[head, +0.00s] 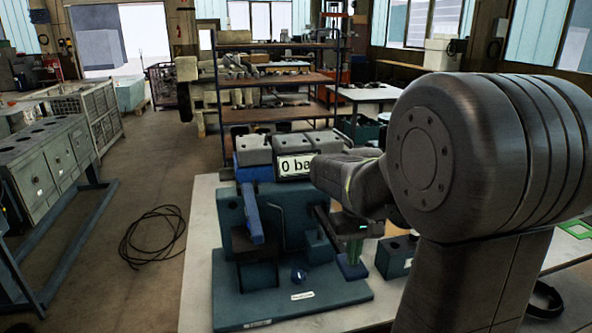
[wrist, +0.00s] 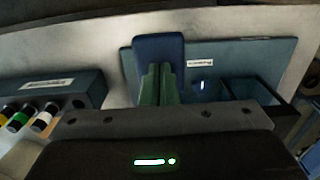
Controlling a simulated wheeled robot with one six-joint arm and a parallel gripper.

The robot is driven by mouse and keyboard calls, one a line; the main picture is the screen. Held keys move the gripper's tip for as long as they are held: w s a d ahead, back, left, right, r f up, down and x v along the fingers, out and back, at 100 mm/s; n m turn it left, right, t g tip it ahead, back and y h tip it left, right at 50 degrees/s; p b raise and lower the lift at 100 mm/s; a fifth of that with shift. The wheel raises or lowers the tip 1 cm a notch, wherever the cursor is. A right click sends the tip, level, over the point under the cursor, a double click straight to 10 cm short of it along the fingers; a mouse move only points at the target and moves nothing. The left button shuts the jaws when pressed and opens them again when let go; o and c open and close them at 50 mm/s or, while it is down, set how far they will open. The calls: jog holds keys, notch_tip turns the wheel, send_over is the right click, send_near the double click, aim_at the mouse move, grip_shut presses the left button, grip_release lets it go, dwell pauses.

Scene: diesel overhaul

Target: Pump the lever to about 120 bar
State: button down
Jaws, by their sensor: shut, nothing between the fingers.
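A teal pump stand (head: 285,215) stands on the pale table, with a display (head: 296,165) reading "0 ba", its right end hidden by my arm. A blue paddle-like end (head: 352,268), seemingly the lever's, juts out at the stand's right; it also shows in the wrist view (wrist: 158,48). A second blue bar (head: 252,213) slopes down the stand's left side. My gripper (head: 355,252) is shut and empty, its green fingers (wrist: 157,85) together and pointing down over the blue end. I cannot tell whether they touch it.
A teal block (head: 396,257) stands close right of my gripper; in the wrist view it is a box (wrist: 60,92) with coloured caps beside it. A shelf rack (head: 275,95) is behind the table. A cable coil (head: 153,237) lies on the floor at left.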

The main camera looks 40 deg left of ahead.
jog(key=shift+f+b, duration=1.85)
jog(key=shift+f, duration=1.4)
jog(key=r+p, duration=0.3)
jog(key=r, duration=0.1)
jog(key=r+p, duration=0.4)
jog(key=shift+s+d+r, duration=0.15)
jog(key=shift+d+r, duration=0.05)
jog(key=shift+r, duration=0.05)
jog(key=shift+f, duration=0.1)
notch_tip(320, 180, up, 4)
jog(key=p, duration=0.3)
jog(key=shift+p, duration=0.3)
